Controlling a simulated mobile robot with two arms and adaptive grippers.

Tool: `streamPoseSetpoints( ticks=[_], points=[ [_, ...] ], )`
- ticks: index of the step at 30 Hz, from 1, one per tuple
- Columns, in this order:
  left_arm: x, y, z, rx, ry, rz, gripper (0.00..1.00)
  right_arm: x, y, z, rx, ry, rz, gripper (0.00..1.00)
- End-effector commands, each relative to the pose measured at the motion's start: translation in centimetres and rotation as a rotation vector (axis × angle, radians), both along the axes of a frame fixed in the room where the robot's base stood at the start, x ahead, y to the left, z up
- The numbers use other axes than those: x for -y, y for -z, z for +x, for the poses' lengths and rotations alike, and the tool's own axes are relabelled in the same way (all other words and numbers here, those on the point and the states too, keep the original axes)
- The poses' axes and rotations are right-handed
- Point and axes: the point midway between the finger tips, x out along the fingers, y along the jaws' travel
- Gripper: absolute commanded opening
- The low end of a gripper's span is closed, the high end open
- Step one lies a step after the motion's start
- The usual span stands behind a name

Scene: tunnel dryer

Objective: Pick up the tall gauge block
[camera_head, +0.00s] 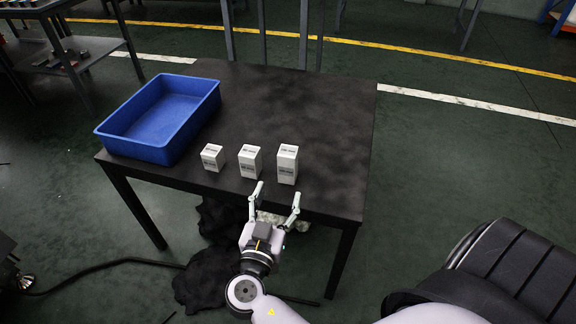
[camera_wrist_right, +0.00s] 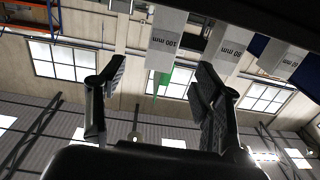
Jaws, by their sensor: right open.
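Three white gauge blocks stand upright in a row near the front edge of the black table. The tall gauge block (camera_head: 287,165) is the right-hand one. In the right wrist view it hangs in from the top (camera_wrist_right: 168,38), upside down, with a "100 mm" label. The middle block (camera_head: 249,162) and the short block (camera_head: 212,158) stand to its left. My right gripper (camera_head: 277,192) is open and empty at the table's front edge, just short of the tall block. Its two fingers (camera_wrist_right: 157,75) are spread, with the block beyond them, between their tips in the picture. My left gripper is not in view.
A blue open bin (camera_head: 125,143) stands empty on the table's left side. The black table (camera_head: 310,105) is bare behind and right of the blocks. A dark cable (camera_head: 110,264) and dark cloth-like heaps lie on the floor below.

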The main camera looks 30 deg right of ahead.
Motion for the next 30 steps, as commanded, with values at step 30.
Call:
streamPoseSetpoints(
  ticks=[30],
  points=[
    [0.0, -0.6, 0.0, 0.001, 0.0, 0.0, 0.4, 8.5, 0.1, 8.4, -0.004, -0.003, -0.001, 0.61]
  ],
)
